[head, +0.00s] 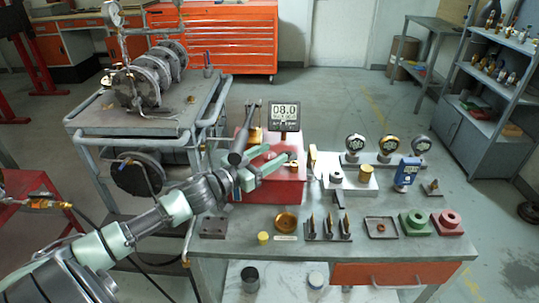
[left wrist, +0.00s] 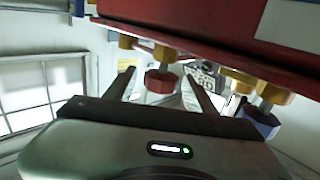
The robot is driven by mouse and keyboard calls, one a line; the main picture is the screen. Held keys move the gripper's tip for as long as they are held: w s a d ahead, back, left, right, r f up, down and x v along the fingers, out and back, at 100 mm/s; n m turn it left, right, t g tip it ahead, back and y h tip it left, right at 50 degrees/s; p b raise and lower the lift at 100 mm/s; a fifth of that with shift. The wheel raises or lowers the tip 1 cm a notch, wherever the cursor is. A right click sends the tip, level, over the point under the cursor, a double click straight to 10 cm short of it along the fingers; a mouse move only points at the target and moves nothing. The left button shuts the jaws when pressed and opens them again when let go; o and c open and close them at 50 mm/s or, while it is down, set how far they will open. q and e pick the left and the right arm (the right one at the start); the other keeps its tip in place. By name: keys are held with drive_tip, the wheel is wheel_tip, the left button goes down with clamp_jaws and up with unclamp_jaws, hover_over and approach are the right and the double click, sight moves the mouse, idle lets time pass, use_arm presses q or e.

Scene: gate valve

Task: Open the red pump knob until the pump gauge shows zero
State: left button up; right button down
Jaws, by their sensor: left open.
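The red pump box (head: 287,192) stands on the grey bench, with a black gauge display (head: 285,112) reading 08.0 above it. My left gripper (head: 272,156) reaches over the box from the left, fingers open. In the left wrist view the red knob (left wrist: 160,82) hangs on a brass stem below the red body (left wrist: 205,30). It appears between my two spread fingers (left wrist: 162,88), with a gap on each side; whether they reach its depth I cannot tell. A blue knob (left wrist: 262,122) is to the right. The red knob is not clear in the head view. My right gripper is not in view.
Right of the pump stand several round gauges (head: 386,146) and a blue handheld device (head: 407,173). Several small parts, a tray (head: 381,228), a green block (head: 415,223) and a red block (head: 447,222) line the front. A cart (head: 150,118) with a flanged pipe stands left.

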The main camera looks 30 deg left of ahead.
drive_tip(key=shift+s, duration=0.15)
use_arm(q)
drive_tip(key=shift+c, duration=1.2)
clamp_jaws()
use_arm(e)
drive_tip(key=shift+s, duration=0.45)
use_arm(q)
drive_tip(key=shift+y, duration=0.3)
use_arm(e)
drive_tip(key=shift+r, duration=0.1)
